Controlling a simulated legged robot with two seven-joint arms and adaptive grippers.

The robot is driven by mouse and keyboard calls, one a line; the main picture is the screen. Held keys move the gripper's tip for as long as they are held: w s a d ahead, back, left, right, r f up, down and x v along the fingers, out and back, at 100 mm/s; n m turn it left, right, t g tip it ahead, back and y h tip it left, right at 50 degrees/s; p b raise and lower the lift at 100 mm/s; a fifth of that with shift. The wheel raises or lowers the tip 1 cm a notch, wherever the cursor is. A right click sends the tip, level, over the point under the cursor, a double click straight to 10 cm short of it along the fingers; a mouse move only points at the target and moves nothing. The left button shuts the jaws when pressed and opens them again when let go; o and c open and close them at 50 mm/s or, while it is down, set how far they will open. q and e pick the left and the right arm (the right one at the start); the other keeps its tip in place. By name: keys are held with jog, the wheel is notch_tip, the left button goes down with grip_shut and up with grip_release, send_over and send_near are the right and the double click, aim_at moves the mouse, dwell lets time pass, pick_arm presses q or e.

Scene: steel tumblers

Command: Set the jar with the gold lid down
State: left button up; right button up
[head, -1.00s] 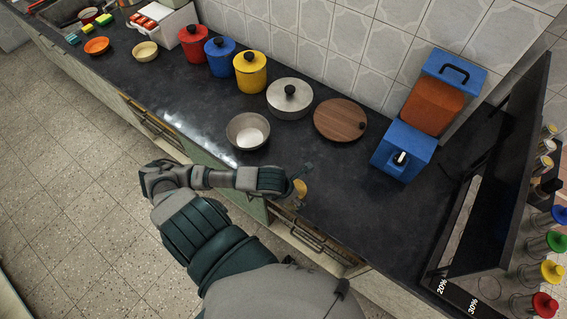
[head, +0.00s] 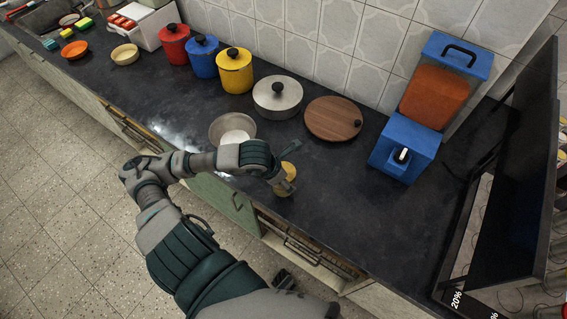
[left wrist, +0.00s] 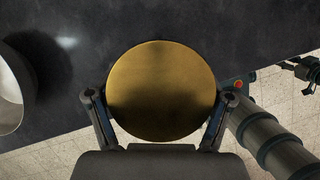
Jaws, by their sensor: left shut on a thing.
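The jar with the gold lid (head: 286,183) is over the front part of the dark counter (head: 330,215), close to its front edge. My left gripper (head: 280,172) is shut on it, and the gripper partly hides it in the head view. In the left wrist view the round gold lid (left wrist: 160,90) faces the camera, with a finger of my left gripper (left wrist: 160,112) on each side. The lid hides the jar's body there. I cannot tell whether the jar's base touches the counter.
A grey bowl (head: 232,129) stands just behind my left wrist. Behind are a lidded steel pot (head: 278,100), a round wooden board (head: 333,119) and a blue dispenser (head: 401,150). Yellow (head: 235,72), blue and red canisters line the wall. Counter right of the jar is clear.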

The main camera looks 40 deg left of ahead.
pick_arm(q)
jog(key=shift+w+a+f+b, duration=0.2)
jog(key=shift+w+a+b, duration=0.1)
jog(key=shift+b, duration=0.35)
jog(key=w+a, duration=0.5)
jog(key=shift+w+a+f+p, duration=0.2)
jog(key=shift+w+a+p, duration=0.15)
jog(key=shift+p, duration=0.05)
notch_tip(320, 180, down, 3)
jog(key=shift+d+f, duration=0.15)
jog(key=shift+f, duration=0.05)
jog(key=o, duration=1.5)
jog(key=shift+c, duration=0.2)
pick_arm(e)
jog(key=r, duration=0.2)
jog(key=w+r, duration=0.1)
jog(key=r, duration=0.1)
jog(key=shift+a, duration=0.2)
jog(key=shift+s+f, duration=0.1)
